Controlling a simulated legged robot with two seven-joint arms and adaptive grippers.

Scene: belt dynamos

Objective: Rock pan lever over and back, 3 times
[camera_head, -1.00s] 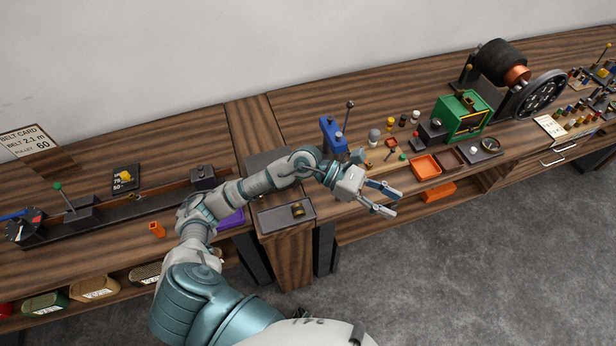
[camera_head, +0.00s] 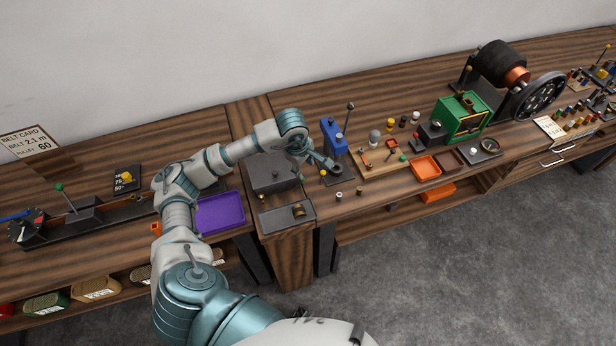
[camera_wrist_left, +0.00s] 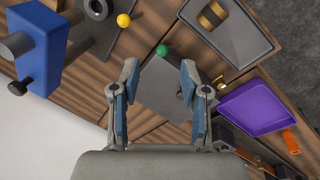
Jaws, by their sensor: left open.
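My left gripper (camera_head: 312,158) is open and empty at the right side of the dark grey box (camera_head: 272,174) in the head view. In the left wrist view its two fingers (camera_wrist_left: 158,78) are spread above the grey box (camera_wrist_left: 165,92). A green ball knob (camera_wrist_left: 162,50) shows between and just beyond the fingertips there, apart from them. I cannot tell for sure whether this knob belongs to the pan lever. Another lever with a green knob (camera_head: 59,187) leans on a dark block at the far left. My right gripper is not in view.
A blue block (camera_head: 333,137) stands close to the right of my gripper; it also shows in the left wrist view (camera_wrist_left: 45,45). A dark tray with a brass roll (camera_head: 298,211) and a purple tray (camera_head: 220,213) lie in front. An orange tray (camera_head: 427,167) is further right.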

